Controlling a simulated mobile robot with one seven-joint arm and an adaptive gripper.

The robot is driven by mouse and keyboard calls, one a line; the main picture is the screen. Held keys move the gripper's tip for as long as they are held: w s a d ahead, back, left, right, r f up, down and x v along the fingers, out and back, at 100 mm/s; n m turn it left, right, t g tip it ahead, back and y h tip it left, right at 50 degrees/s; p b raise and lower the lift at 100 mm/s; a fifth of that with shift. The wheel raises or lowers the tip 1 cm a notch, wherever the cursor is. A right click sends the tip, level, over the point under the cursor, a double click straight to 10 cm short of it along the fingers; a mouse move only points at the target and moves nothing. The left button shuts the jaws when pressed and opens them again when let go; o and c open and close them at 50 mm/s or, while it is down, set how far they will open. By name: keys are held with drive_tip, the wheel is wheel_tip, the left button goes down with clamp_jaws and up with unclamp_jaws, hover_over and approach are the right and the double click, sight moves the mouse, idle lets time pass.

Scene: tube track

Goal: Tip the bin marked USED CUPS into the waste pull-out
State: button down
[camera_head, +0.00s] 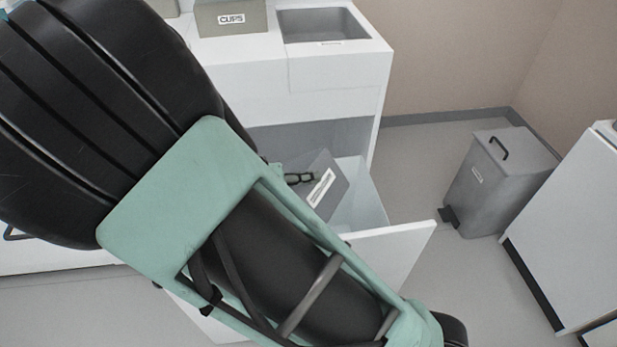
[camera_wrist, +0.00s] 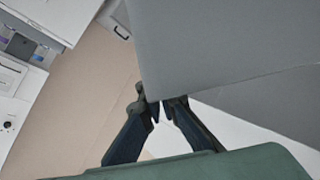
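The waste pull-out (camera_head: 392,257) is a white drawer standing open below the counter in the head view. A grey bin (camera_head: 333,163) with a white label strip is tilted at its opening; the label is too small to read. My gripper (camera_head: 312,177) reaches the bin beside the label, partly hidden behind my arm. In the wrist view the grey bin (camera_wrist: 215,50) fills the upper right. My gripper (camera_wrist: 160,106) has its dark fingers close together on the bin's edge. The bin's mouth and contents are hidden.
A white counter holds a box marked CUPS (camera_head: 231,18) and has a grey recessed basin (camera_head: 320,25). A grey pedal bin (camera_head: 495,185) stands on the floor at right, near a white cabinet (camera_head: 570,230). Floor is clear between the drawer and pedal bin.

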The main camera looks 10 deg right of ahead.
drive_tip(key=shift+s+d+f+m+t+y+b, duration=0.1)
drive_tip(key=shift+f+m+t+y+b, duration=0.25)
drive_tip(key=shift+b, duration=0.55)
drive_tip(key=shift+s+d+f+m+t+y+b, duration=0.15)
drive_tip(key=shift+f+b, duration=0.3)
drive_tip(key=shift+b, duration=0.45)
drive_tip(key=shift+a+f, duration=0.1)
drive_tip(key=shift+f+m+b, duration=0.2)
drive_tip(key=shift+m+b, duration=0.1)
drive_tip(key=shift+b, duration=0.45)
drive_tip(key=shift+s+f+t+y+b, duration=0.1)
drive_tip(key=shift+f+t+y+b, duration=0.25)
drive_tip(key=shift+b, duration=0.6)
drive_tip(key=shift+r+m, duration=0.1)
drive_tip(key=shift+m, duration=0.2)
